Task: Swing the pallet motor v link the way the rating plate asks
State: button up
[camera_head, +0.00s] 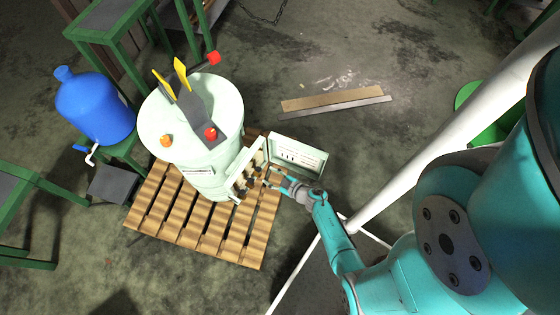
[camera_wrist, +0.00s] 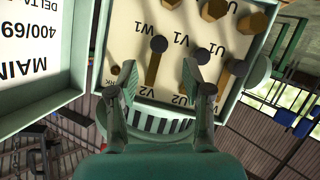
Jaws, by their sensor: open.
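The motor terminal box (camera_head: 245,168) is open on the side of the pale green vessel (camera_head: 195,125). In the wrist view its white board (camera_wrist: 125,45) carries upside-down labels W1, V1, U1, V2 and U2, hexagonal brass posts and dark-headed pins. A brass link bar (camera_wrist: 152,72) runs down from one dark pin, near V1 and V2. My gripper (camera_wrist: 158,72) is open, its fingers on either side of this bar; contact is unclear. Other bars near my right finger are partly hidden. The lid's plate (camera_wrist: 35,45) reads MAIN, 400/69 and DELTA, cut off at the edge.
The vessel stands on a wooden pallet (camera_head: 185,222). A blue drum (camera_head: 95,108) stands at left. A white pole (camera_head: 450,130) crosses the right side. Bare floor lies beyond the lid, with flat strips on it.

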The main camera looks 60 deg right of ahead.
jog(key=shift+v, duration=2.5)
jog(key=s+a+r+m+t+h, duration=0.1)
jog(key=s+a+r, duration=0.3)
jog(key=a+r, duration=0.35)
jog(key=s+a+r+t, duration=0.1)
jog(key=s+a+r, duration=0.45)
jog(key=r, duration=0.25)
jog(key=s+a+r, duration=0.1)
jog(key=s+r, duration=0.3)
jog(key=r, duration=0.3)
jog(key=s+a+r+m+y, duration=0.1)
jog(key=s+r, duration=0.2)
jog(key=r, duration=0.5)
jog(key=s+a+r+m+g, duration=0.1)
jog(key=s+r, duration=0.3)
jog(key=r, duration=0.4)
jog(key=shift+s+a, duration=0.35)
jog(key=shift+a, duration=0.3)
